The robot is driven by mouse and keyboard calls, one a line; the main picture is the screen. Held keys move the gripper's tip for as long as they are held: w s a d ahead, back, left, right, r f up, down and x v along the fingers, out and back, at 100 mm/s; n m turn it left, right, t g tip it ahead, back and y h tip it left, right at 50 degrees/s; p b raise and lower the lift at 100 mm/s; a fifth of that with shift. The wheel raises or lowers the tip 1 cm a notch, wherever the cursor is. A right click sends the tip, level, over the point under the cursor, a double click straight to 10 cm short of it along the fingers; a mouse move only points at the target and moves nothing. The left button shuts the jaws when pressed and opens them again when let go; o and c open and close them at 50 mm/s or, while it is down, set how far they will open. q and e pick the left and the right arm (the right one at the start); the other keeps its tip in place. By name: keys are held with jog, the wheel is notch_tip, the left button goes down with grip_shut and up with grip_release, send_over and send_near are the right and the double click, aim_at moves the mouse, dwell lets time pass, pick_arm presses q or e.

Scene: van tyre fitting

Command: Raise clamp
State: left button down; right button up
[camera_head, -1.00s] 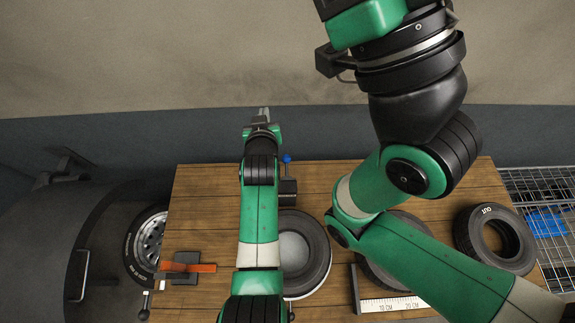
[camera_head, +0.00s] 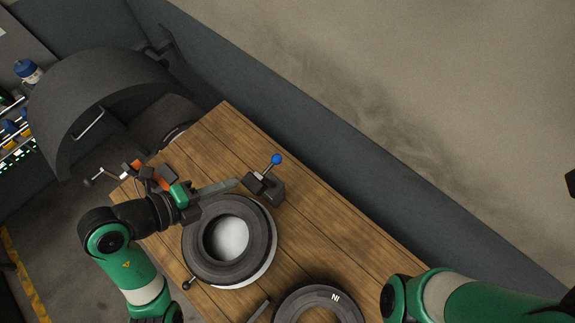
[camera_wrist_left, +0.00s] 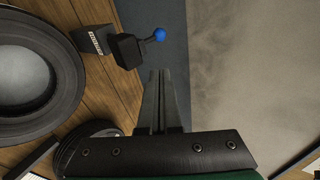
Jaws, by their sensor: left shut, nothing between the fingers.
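The clamp (camera_head: 266,188) is a small dark block with a short lever ending in a blue ball knob (camera_head: 277,159). It stands on the wooden table beside the wheel, near the edge facing the wall. In the head view the lever slants up and right. In the left wrist view the clamp (camera_wrist_left: 127,49) is at upper left, its blue knob (camera_wrist_left: 159,35) just above my fingertips. My left gripper (camera_head: 236,184) is shut and empty, its tips left of the clamp and apart from it. It also shows in the wrist view (camera_wrist_left: 161,74). My right gripper is out of view.
A tyre on a wheel (camera_head: 204,267) lies on the table (camera_head: 330,235) close to the clamp. Another tyre (camera_head: 345,306) lies at the bottom. An orange-handled item (camera_head: 137,165) is near the table's left end. The wall side of the table right of the clamp is clear.

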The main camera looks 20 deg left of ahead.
aim_at(273, 161)
pick_arm(q)
jog(key=shift+n+y, duration=0.3)
jog(key=x, duration=0.4)
jog(key=b+x, duration=0.1)
jog(key=x, duration=0.3)
jog(key=w+a+x, duration=0.1)
jog(key=x, duration=0.4)
jog(key=shift+a+r+b, duration=0.1)
jog(key=shift+r+b, duration=0.05)
jog(key=shift+b, duration=0.25)
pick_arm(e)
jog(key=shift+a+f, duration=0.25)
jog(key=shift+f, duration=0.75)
